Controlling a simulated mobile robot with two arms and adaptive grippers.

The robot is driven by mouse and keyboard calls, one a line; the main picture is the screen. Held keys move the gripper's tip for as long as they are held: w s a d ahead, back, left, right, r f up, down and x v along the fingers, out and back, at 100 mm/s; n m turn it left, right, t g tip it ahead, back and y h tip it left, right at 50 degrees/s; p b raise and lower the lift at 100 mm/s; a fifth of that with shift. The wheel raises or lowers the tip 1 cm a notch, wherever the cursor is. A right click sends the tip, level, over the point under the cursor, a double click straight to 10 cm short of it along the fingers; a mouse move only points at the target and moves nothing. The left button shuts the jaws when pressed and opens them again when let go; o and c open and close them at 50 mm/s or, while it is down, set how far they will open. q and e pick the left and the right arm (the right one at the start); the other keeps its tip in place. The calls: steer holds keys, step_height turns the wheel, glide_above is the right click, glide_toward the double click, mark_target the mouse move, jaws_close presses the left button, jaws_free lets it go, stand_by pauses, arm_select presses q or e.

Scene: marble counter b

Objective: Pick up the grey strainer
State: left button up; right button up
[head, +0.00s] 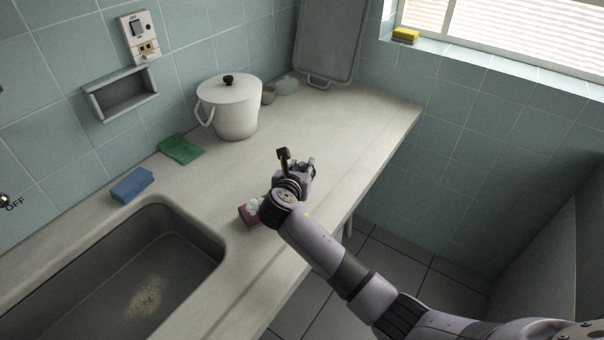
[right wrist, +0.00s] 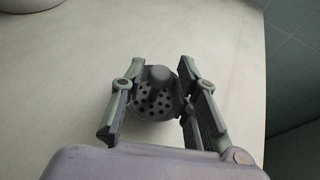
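The grey strainer (right wrist: 150,103) is in the middle of the right wrist view, a round piece with many small holes and a knob standing up from its centre. It sits on the pale counter. My right gripper (right wrist: 160,85) is open, with one finger on each side of the strainer; whether either finger touches it I cannot tell. In the head view my right gripper (head: 296,163) is low over the counter near its front edge, and I cannot make out the strainer there behind it. My left gripper is in neither view.
A white lidded pot (head: 235,110) stands behind on the counter (head: 340,125). A reddish sponge (head: 248,215) lies beside my right wrist. A sink (head: 130,270), blue sponge (head: 132,184) and green cloth (head: 180,149) are to the left. The counter right of the gripper is clear.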

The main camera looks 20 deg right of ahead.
jaws_close()
steer(key=shift+r, duration=0.15)
